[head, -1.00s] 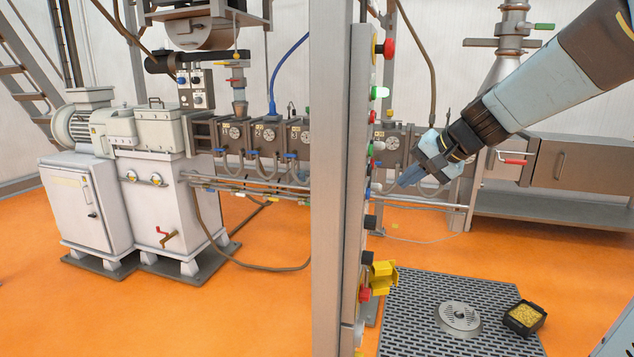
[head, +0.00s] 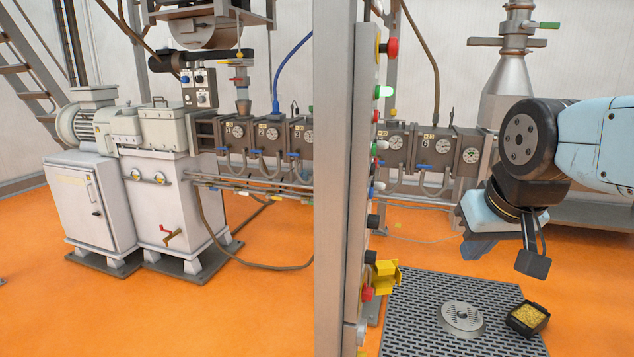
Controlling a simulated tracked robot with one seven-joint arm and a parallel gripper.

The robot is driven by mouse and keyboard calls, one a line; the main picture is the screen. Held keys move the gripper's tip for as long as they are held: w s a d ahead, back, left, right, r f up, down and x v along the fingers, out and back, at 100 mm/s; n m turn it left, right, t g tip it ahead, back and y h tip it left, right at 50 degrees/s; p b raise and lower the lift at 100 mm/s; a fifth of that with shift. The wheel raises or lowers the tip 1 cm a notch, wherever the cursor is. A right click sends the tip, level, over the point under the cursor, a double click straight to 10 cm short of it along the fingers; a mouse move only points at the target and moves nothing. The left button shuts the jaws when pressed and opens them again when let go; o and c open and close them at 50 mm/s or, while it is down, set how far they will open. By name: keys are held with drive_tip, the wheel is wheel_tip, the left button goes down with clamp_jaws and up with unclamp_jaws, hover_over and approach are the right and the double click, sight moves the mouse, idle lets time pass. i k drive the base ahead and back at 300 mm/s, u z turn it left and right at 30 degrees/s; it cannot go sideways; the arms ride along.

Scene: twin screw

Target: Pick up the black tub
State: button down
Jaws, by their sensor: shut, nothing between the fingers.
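The black tub (head: 515,328) is a small square open container with yellow granules inside. It sits upright on the right part of the grey grating, at the lower right of the head view.
The dark grating (head: 412,325) has a round metal drain (head: 461,319) left of the tub. A tall grey post (head: 336,180) with coloured buttons stands to the left, with a yellow bracket (head: 386,273) low on it. The extruder barrel (head: 435,155) runs behind.

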sight(528, 318)
drive_tip(key=u, duration=2)
drive_tip(key=i, duration=0.1)
drive_tip(key=z, duration=3.3)
